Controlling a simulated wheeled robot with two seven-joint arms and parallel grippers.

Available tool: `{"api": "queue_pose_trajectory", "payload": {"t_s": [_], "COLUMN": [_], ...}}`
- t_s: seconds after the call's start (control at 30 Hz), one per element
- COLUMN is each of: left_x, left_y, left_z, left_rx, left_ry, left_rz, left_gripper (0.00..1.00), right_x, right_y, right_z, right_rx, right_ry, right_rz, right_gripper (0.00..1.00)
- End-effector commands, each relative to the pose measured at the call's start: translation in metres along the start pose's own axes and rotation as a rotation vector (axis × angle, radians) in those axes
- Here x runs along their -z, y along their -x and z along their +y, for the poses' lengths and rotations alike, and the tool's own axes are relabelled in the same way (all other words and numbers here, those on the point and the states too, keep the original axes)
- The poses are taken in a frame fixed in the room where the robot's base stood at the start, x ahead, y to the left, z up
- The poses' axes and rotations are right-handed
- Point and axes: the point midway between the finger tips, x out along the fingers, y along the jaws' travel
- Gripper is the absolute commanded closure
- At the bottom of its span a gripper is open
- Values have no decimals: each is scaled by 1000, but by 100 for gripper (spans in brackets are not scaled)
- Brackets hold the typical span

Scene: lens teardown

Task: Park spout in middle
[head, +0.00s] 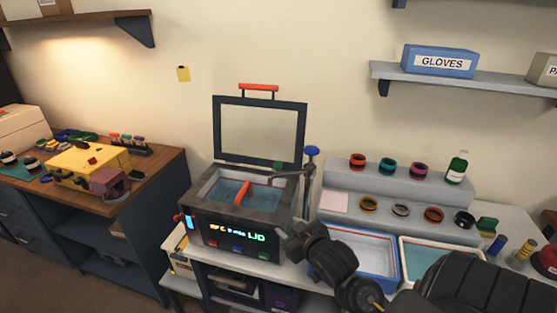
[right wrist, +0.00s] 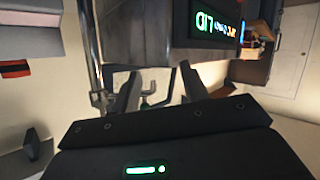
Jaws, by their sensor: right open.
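The spout (head: 287,176) is a dark metal arm on an upright post (head: 307,195) with a blue knob (head: 311,151). The post stands at the right side of the cleaner, and the spout points left over the right part of its tank. My right gripper (head: 292,236) is low in front of the cleaner's right side, below the spout. In the right wrist view its two fingers (right wrist: 160,85) are apart with nothing held between them. A shiny upright post (right wrist: 92,45) shows left of the fingers there. My left gripper is not in view.
The cleaner (head: 240,226) has its lid (head: 260,130) raised, a lit display and an orange-red handle (head: 243,192) in the tank. A blue-rimmed tray (head: 375,262) and a white-rimmed tray (head: 408,247) lie right. Stepped shelves with several rings (head: 358,161) stand behind them.

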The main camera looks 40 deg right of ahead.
Motion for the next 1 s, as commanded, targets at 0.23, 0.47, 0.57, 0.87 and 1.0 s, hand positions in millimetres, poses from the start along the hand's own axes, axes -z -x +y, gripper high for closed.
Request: {"api": "queue_pose_trajectory", "payload": {"t_s": [0.23, 0.47, 0.57, 0.87, 1.0], "left_x": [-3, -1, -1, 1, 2], "left_y": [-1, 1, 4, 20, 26], "left_z": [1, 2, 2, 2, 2], "left_rx": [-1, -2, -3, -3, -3], "left_ry": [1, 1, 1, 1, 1], "left_rz": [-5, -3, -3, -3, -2], "left_gripper": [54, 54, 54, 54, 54], "right_x": [95, 105, 109, 128, 135], "right_y": [-8, -9, -18, -68, -88], "right_z": [56, 62, 63, 70, 71], "right_rx": [-100, -108, -109, -109, -108], "right_ry": [-18, -20, -20, -21, -20], "right_rz": [323, 355, 355, 352, 352], "right_gripper": [55, 55, 55, 55, 55]}}
